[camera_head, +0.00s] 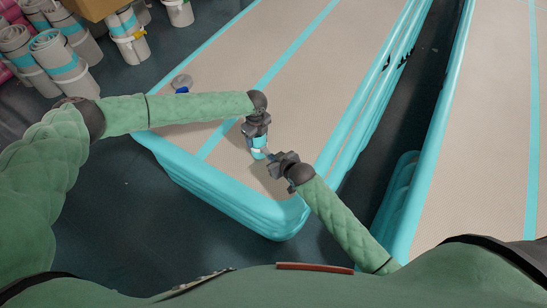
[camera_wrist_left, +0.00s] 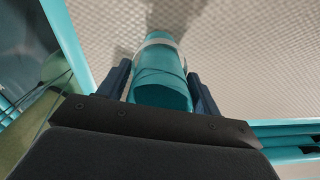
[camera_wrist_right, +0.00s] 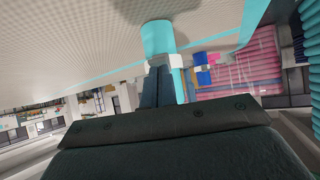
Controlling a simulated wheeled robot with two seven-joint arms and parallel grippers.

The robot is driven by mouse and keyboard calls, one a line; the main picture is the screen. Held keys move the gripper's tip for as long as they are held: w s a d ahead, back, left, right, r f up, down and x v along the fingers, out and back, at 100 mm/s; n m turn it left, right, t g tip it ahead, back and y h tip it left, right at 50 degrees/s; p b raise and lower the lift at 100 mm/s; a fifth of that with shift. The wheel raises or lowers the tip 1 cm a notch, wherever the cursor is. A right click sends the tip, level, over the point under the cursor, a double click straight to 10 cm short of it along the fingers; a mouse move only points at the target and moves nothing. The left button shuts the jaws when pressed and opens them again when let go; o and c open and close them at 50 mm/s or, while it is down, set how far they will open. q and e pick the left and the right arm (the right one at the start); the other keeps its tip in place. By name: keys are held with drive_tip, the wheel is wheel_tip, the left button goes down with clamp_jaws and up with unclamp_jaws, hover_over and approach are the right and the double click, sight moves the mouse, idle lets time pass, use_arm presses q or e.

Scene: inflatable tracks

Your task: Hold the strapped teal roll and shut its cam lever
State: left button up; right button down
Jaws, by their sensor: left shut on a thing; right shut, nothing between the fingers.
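The teal roll (camera_head: 259,154) stands on the beige top of the inflatable track, with a pale strap around it. My left gripper (camera_head: 257,140) is shut on the roll from above; its two fingers flank the roll in the left wrist view (camera_wrist_left: 160,82). My right gripper (camera_head: 268,156) is shut and empty, close beside the roll at its right. In the right wrist view its closed fingertips (camera_wrist_right: 159,70) are near the white strap (camera_wrist_right: 158,59) on the roll (camera_wrist_right: 157,36); I cannot tell whether they touch. The cam lever cannot be made out clearly.
The inflatable track (camera_head: 225,204) has teal tube edges. A small round grey object with a blue part (camera_head: 181,84) lies on it at the far left. A dark gap separates the right track (camera_head: 490,130).

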drive_tip(key=shift+f, duration=0.1)
drive_tip(key=shift+s+d+f, duration=0.1)
drive_tip(key=shift+s+f, duration=0.05)
drive_tip(key=shift+f, duration=1.4)
drive_tip(key=shift+w+a+f, duration=0.15)
drive_tip(key=shift+w+f, duration=0.05)
drive_tip(key=shift+f, duration=0.35)
drive_tip(key=shift+w+a+f, duration=0.1)
drive_tip(key=shift+w+f, duration=0.1)
drive_tip(key=shift+f, duration=0.3)
drive_tip(key=shift+w+a+f, duration=0.3)
drive_tip(key=shift+w+f, duration=0.25)
drive_tip(key=shift+f, duration=0.25)
drive_tip(key=shift+r, duration=0.15)
drive_tip(key=shift+r, duration=0.75)
